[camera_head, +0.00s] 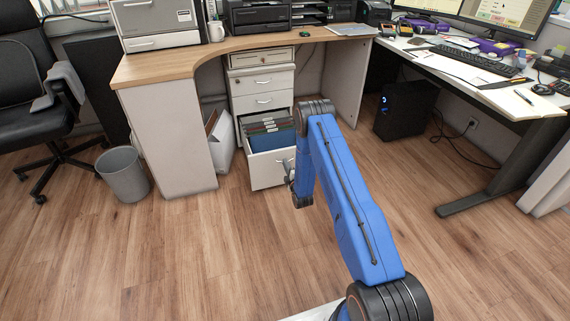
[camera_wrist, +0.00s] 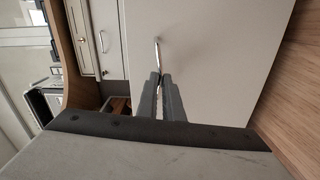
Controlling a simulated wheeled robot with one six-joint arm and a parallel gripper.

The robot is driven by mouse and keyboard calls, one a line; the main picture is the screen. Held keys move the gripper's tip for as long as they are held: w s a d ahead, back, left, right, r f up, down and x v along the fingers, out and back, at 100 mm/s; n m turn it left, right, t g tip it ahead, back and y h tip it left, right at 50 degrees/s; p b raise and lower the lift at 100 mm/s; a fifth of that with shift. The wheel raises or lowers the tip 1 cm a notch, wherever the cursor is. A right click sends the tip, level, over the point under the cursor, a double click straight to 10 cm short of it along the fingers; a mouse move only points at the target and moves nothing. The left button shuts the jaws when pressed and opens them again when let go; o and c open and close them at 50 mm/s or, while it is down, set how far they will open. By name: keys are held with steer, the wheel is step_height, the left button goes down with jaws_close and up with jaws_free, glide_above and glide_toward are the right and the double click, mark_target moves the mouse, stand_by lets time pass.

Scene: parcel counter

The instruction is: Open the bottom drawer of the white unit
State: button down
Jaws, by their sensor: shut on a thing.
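The white unit (camera_head: 264,90) stands under the wooden counter. Its bottom drawer (camera_head: 266,172) is pulled out, and hanging files (camera_head: 270,136) with a blue front folder show inside. The drawers above it are shut. My gripper (camera_head: 290,178) is at the right part of the bottom drawer's front, partly hidden by my blue arm. In the wrist view, the pale drawer front (camera_wrist: 215,55) fills the middle. My gripper's jaws (camera_wrist: 160,82) are shut on the drawer's thin metal handle (camera_wrist: 157,50).
A grey waste bin (camera_head: 122,172) stands on the floor at left, by the counter's end panel (camera_head: 170,140). A black computer tower (camera_head: 405,110) stands right of the unit under the desk. The wooden floor in front of the drawer is clear apart from my arm.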

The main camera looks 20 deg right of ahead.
steer(key=shift+s, duration=0.15)
steer(key=c, duration=1.9)
jaws_free()
steer(key=s, duration=1.7)
steer(key=shift+s+f, duration=0.1)
steer(key=shift+s, duration=0.05)
